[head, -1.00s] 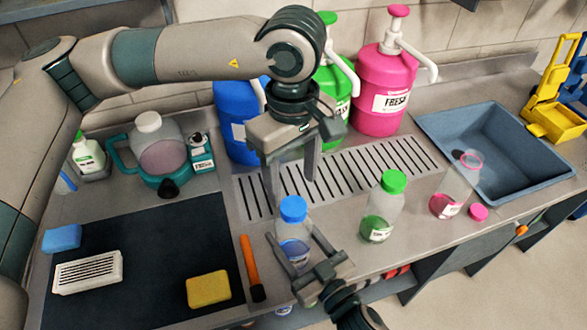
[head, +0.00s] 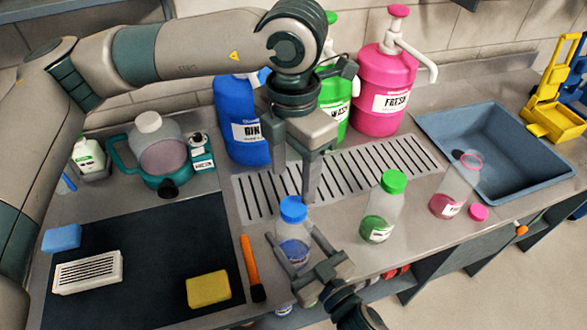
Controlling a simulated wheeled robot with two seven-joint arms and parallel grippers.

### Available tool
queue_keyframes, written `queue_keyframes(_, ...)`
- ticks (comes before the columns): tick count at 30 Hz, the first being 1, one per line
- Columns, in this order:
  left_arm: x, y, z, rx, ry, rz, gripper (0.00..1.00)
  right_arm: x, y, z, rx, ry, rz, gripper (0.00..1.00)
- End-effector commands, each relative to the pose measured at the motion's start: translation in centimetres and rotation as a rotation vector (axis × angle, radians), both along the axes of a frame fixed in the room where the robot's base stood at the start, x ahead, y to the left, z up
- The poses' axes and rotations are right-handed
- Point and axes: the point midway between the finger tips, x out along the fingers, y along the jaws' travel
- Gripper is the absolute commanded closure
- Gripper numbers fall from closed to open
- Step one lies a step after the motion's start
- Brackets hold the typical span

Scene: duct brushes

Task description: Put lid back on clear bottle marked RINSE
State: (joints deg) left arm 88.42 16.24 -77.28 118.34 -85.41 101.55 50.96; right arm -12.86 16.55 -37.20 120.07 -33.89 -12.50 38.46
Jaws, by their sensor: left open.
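A clear bottle (head: 295,253) with blue liquid stands at the counter's front; its label is mostly hidden by my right gripper. A blue lid (head: 293,209) sits on its neck; I cannot tell whether it is tight. My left gripper (head: 295,193) is open and empty, pointing down, its fingertips just above or behind the lid. My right gripper (head: 294,235) reaches in from the front with its fingers close along both sides of the bottle, apparently clamping it. A blue jug (head: 240,120) behind has a partly hidden label that starts "RIN".
A clear bottle with green liquid (head: 378,227) and green lid stands to the right. Beyond it are a pink-liquid bottle (head: 447,203) without a lid and a pink lid (head: 478,212). An orange-handled tool (head: 250,258) and a yellow sponge (head: 208,289) lie left. A sink (head: 500,160) is right.

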Motion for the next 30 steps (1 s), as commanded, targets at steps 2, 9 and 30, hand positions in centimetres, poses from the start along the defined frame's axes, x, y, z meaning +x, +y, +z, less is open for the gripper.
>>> queue_keyframes(2,-0.01,-0.02,0.08,0.0,0.0,0.114,0.45,-0.01,0.0,-0.05,0.0,0.001,0.0,1.0)
queue_keyframes(9,-0.01,-0.05,0.33,0.0,0.0,0.473,0.45,-0.01,0.0,-0.04,-0.001,0.001,0.0,1.0)
queue_keyframes(30,0.0,-0.05,0.58,0.001,-0.001,0.821,0.45,-0.01,0.0,-0.04,-0.001,0.001,0.0,1.0)
